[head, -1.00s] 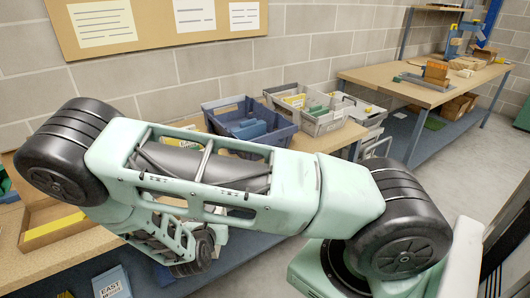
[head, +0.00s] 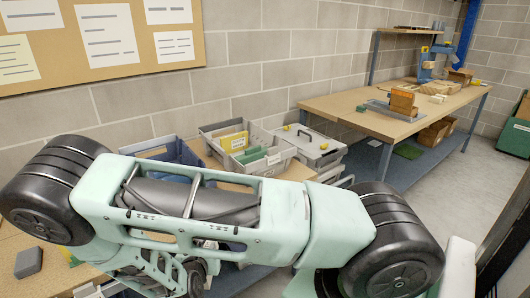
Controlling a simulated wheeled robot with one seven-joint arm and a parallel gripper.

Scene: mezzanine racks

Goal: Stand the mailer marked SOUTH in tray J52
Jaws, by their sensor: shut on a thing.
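My gripper is not in view; my arm crosses the front of the picture and hides much of the bench behind it. No mailer marked SOUTH can be made out. A blue tray (head: 190,153) stands on the near bench against the wall, partly hidden by my arm, with blue contents low inside. Beside it on the right is a grey tray (head: 283,152) holding yellow (head: 233,141) and green (head: 250,156) flat items. No tray label can be read, so I cannot tell which is J52.
A dark grey block (head: 28,262) lies on the near bench at left. A second workbench (head: 345,103) with brown boxes (head: 402,100) runs along the wall at right.

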